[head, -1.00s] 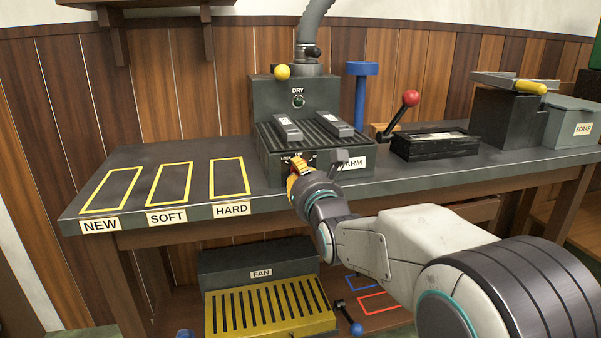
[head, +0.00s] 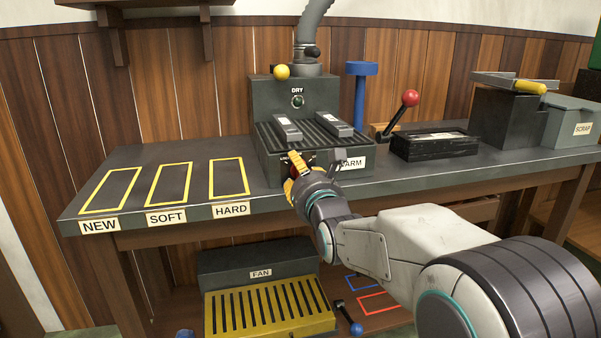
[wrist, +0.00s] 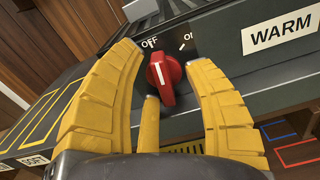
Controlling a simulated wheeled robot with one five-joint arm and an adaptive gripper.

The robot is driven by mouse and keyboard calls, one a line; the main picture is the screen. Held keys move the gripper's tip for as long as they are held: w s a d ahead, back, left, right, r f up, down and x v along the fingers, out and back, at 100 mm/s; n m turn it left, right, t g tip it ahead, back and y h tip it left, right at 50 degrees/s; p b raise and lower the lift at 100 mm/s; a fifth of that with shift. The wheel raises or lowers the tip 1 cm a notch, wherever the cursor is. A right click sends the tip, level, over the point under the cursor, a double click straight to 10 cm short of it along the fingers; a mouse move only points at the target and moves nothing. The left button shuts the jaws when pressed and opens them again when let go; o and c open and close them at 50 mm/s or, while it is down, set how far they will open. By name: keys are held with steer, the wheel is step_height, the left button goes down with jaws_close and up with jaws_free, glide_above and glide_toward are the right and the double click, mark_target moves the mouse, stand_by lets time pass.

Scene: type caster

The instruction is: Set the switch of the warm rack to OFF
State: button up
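The warm rack (head: 270,170) is a dark box on the bench with a slatted top and a WARM label (wrist: 283,29). Its switch is a red knob (wrist: 164,80) on the front face. In the head view my gripper (head: 296,172) covers most of the switch.
Two grey blocks (head: 287,129) lie on the rack's slats. A black box (head: 435,146) with a red-knobbed lever (head: 410,98) stands further right. The yellow-outlined bench spaces (head: 168,185) at left are empty.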

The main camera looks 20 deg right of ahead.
steer(key=shift+s, duration=0.1)
steer(key=s, duration=1.2)
stand_by(0.5)
